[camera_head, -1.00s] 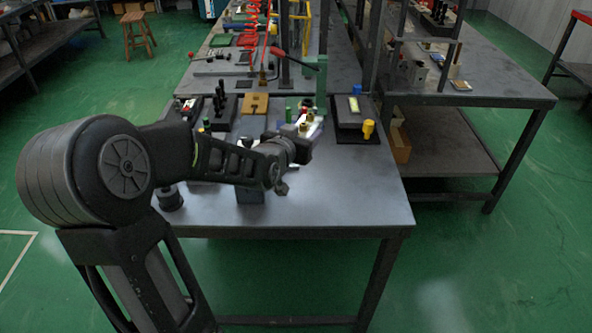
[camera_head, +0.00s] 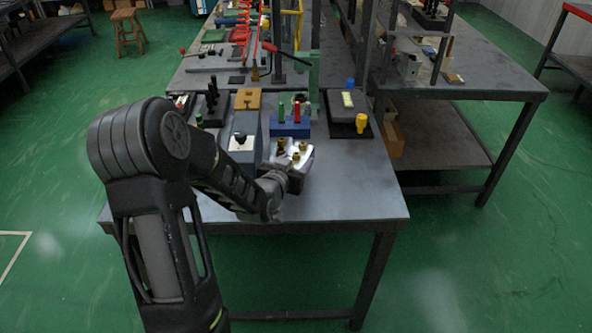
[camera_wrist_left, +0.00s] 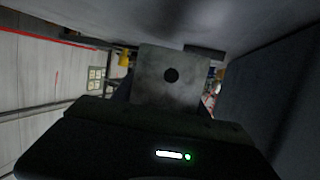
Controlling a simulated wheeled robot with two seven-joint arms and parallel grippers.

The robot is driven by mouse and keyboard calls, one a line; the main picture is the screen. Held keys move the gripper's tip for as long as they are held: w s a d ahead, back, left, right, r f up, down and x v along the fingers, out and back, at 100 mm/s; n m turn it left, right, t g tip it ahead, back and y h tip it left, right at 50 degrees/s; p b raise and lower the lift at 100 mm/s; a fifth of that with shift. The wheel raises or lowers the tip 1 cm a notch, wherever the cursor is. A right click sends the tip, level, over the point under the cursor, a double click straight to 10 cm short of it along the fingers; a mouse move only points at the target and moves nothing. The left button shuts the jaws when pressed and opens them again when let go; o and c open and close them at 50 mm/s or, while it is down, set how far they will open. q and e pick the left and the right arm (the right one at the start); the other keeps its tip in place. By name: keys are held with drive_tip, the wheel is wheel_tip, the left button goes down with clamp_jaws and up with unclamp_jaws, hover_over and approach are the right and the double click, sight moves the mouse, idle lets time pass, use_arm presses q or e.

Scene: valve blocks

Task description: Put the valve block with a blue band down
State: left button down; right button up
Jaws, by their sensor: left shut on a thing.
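A silvery valve block (camera_head: 299,154) with several brass fittings on top is at the end of my left arm in the head view. My left gripper (camera_head: 281,178) is shut on it, over the front part of the table. I cannot make out a blue band on it; the gripper hides its near side. Whether the block touches the table cannot be told. My right gripper is not in view.
A blue holder (camera_head: 281,128) with green and red pegs stands just behind the block. A grey box with a black knob (camera_head: 240,138) stands left of it. A dark tray (camera_head: 350,129) with a yellow part (camera_head: 361,123) is at the right. The table's front right (camera_head: 360,190) is clear.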

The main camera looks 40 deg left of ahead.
use_arm(q)
wheel_tip(320, 180, down, 3)
drive_tip(key=shift+w+r, duration=0.1)
idle(0.3)
drive_tip(key=shift+f, duration=0.2)
drive_tip(key=c, duration=0.6)
unclamp_jaws()
